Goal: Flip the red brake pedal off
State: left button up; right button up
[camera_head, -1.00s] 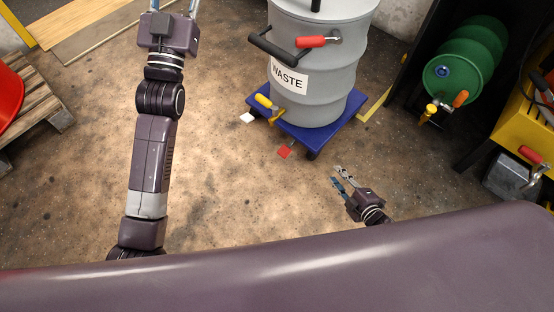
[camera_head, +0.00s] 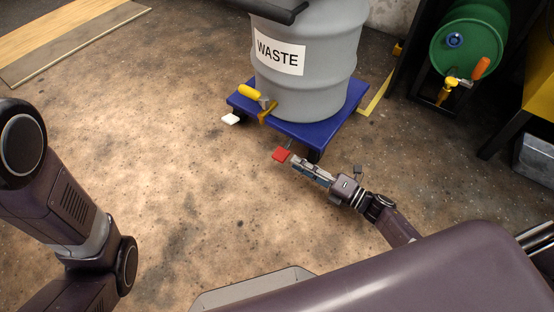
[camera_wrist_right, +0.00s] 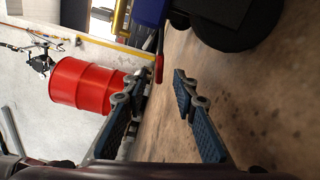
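The red brake pedal (camera_head: 281,154) sticks out low from the front edge of the blue dolly (camera_head: 310,134), beside a caster. In the right wrist view the pedal (camera_wrist_right: 159,70) is seen edge-on, as a thin red strip. My right gripper (camera_head: 300,168) is just to the right of the pedal in the head view, pointing at it. In the wrist view its fingers (camera_wrist_right: 162,82) are apart and empty, with the pedal just ahead of the gap between them. Contact cannot be told. My left arm shows at the left edge, but its gripper is out of view.
A grey WASTE drum (camera_head: 305,85) with a yellow-handled tap (camera_head: 256,97) stands on the dolly. A white pedal (camera_head: 231,119) sticks out at the dolly's left. A green drum (camera_head: 468,38) is at the right.

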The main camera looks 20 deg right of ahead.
aim_at(281, 153)
jog(key=b+x, duration=0.2)
jog(key=x, duration=0.4)
jog(key=shift+w+a+f+b, duration=0.1)
jog(key=shift+b, duration=0.25)
jog(key=shift+w+a, duration=0.4)
jog(key=shift+w, duration=0.05)
grip_shut()
